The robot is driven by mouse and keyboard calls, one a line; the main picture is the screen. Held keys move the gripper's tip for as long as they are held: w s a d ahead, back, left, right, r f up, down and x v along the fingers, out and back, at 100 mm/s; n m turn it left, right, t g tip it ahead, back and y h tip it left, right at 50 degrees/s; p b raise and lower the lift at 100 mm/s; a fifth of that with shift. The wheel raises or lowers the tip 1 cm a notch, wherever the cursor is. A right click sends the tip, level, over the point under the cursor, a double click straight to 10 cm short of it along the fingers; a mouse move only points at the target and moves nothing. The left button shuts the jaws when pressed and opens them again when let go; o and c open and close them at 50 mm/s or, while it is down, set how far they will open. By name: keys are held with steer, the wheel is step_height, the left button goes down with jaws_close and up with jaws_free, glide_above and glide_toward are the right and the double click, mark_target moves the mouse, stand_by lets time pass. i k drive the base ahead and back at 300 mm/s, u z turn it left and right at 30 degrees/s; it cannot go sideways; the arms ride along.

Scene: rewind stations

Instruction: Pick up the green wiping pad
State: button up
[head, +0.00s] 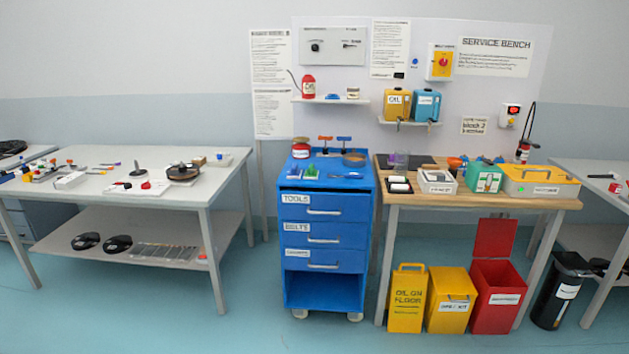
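A small green item (311,171), which looks like the green wiping pad, lies on the top of the blue tool cart (330,265). It is too small in the head view to make out its exact shape. My gripper is not in view, and nothing is seen touching the green item.
The wooden bench (470,201) at right holds a green box (484,178) and a yellow case (540,182). Yellow and red bins (498,295) stand below. Floor in front is clear.

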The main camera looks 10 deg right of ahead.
mark_target(312, 174)
steer(key=k, duration=0.65)
steer(key=z, duration=0.05)
steer(key=i, duration=1.5)
steer(key=u, duration=1.05)
steer(key=i, duration=0.7)
steer(key=u, duration=0.4)
